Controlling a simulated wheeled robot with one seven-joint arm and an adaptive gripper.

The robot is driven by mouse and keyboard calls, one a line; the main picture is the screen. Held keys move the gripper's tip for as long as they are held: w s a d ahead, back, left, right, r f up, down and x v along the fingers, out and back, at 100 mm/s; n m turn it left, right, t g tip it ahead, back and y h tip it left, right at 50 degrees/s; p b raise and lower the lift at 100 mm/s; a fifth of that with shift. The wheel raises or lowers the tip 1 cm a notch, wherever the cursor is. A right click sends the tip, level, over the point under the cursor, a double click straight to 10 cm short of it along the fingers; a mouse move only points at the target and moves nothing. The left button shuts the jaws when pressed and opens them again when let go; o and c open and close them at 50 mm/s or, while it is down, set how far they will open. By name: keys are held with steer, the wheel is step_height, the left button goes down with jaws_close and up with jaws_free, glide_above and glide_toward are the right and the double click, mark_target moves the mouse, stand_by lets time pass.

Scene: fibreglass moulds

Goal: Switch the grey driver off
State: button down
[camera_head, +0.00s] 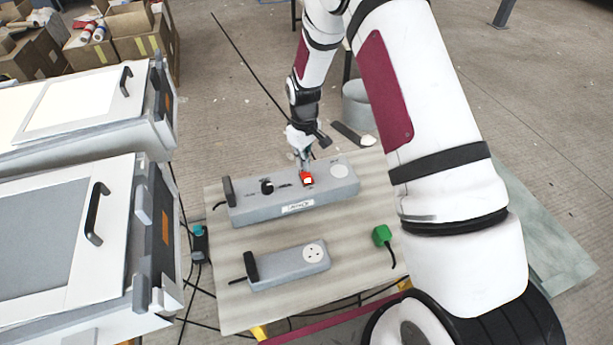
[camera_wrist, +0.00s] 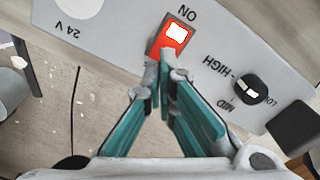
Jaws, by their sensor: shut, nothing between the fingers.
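The grey driver (camera_head: 255,207) is a long grey box lying on the table. Its red rocker switch (camera_head: 307,178) has a bright white patch, and the wrist view shows this switch (camera_wrist: 174,36) beside the printed word ON. A black knob (camera_wrist: 250,89) marked HIGH, MID and LOW sits further along the driver. My gripper (camera_head: 304,164) is shut and empty, pointing down at the switch. In the wrist view its closed tips (camera_wrist: 166,68) overlap the switch's near edge. I cannot tell whether they touch it.
A smaller grey box with a round socket (camera_head: 288,266) lies nearer on the table (camera_head: 360,240). A green plug (camera_head: 382,236) with a black cable lies at right. White cabinets with black handles (camera_head: 97,213) stand at left. Black cables run over the floor.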

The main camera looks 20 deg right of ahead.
steer(key=shift+f+b, duration=0.5)
steer(key=shift+f, duration=0.7)
stand_by(0.6)
steer(key=shift+r+p, duration=0.95)
steer(key=shift+r, duration=2.6)
step_height(320, 180, up, 14)
steer(key=m+t, duration=0.1)
glide_above(309, 181)
steer(key=s+r+m+t, duration=0.1)
steer(key=s+r+m, duration=0.1)
steer(key=s+r, duration=0.75)
steer(key=s+r+m+t, duration=0.1)
steer(key=s+r, duration=0.3)
steer(key=s, duration=0.6)
steer(key=s+r+m+t, duration=0.2)
steer(key=s+r, duration=0.2)
steer(key=s, duration=0.6)
steer(key=shift+r, duration=0.4)
